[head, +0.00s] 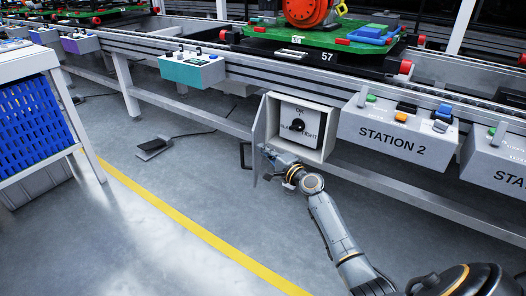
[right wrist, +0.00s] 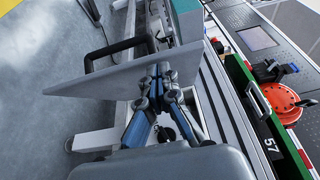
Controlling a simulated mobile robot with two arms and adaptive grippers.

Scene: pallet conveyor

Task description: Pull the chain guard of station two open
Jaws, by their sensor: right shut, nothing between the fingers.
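The guard at station two is a pale box (head: 333,152) under the conveyor's edge, to the left of the STATION 2 panel. Its door (head: 260,125) stands swung open to the left, with a black handle (head: 245,156) on the outer face. Inside the box is a white plate (head: 313,122) with a black knob (head: 299,125). My right gripper (head: 266,151) is shut and empty at the inner side of the door. In the right wrist view its fingertips (right wrist: 160,72) are close against the door (right wrist: 110,77); contact is unclear. My left gripper is not in view.
The STATION 2 panel (head: 395,137) hangs to the right of the box, and another station panel (head: 500,160) hangs further right. A low rail (head: 400,190) runs beneath. A black pedal (head: 155,145) lies on the floor.

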